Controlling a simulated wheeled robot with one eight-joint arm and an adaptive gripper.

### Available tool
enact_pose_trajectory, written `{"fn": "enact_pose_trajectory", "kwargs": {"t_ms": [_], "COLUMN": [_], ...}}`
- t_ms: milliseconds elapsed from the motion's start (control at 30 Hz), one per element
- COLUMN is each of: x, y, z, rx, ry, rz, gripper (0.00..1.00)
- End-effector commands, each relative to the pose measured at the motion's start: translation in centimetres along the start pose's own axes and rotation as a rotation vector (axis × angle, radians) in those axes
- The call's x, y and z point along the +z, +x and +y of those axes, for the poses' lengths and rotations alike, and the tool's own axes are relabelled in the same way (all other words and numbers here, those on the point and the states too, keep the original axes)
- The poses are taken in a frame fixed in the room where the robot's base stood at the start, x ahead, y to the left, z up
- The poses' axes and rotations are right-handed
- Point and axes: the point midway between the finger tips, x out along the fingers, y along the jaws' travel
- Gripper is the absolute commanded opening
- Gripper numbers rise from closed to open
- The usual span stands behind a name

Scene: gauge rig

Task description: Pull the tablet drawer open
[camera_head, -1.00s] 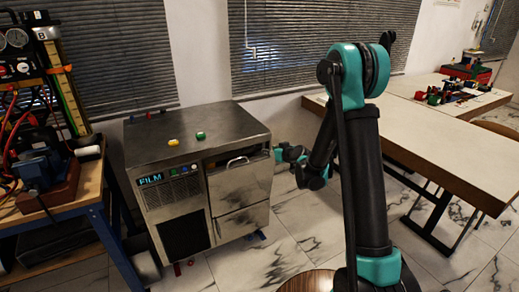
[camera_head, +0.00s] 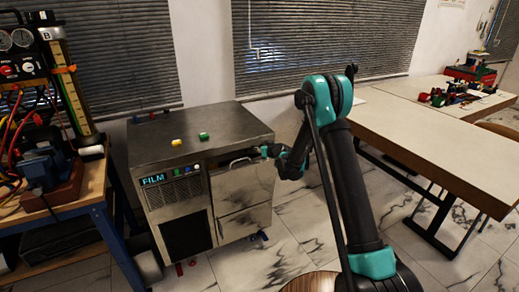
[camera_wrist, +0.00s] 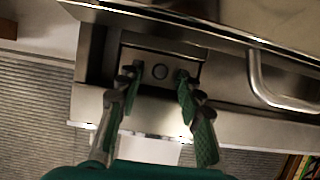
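A steel cabinet (camera_head: 190,125) with a lit FILM panel (camera_head: 153,180) stands in the middle of the head view. On its front right are two stacked fronts; the upper one (camera_head: 245,187) has a bar handle (camera_head: 240,160) at its top. No front is labelled as the tablet drawer. My gripper (camera_head: 266,151) is at the cabinet's upper right corner. Contact cannot be told. The bar handle (camera_wrist: 260,85) is right of the fingers.
A yellow block (camera_head: 176,142) and a green block (camera_head: 203,136) lie on the cabinet top. A workbench (camera_head: 95,190) with gauges and hoses is close on the left. A long table (camera_head: 430,140) is at the right. Tiled floor lies between.

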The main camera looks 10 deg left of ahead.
Motion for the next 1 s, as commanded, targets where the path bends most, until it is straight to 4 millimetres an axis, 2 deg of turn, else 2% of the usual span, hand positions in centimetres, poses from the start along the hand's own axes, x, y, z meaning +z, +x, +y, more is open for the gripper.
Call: {"fn": "enact_pose_trajectory", "kwargs": {"t_ms": [233,533,1000], "x": [0.0,0.01,0.1], "y": [0.07,0.05,-0.16], "z": [0.0,0.01,0.03], "rx": [0.0,0.0,0.0], "ry": [0.0,0.0,0.0], "rz": [0.0,0.0,0.0], "gripper": [0.36,0.01,0.0]}}
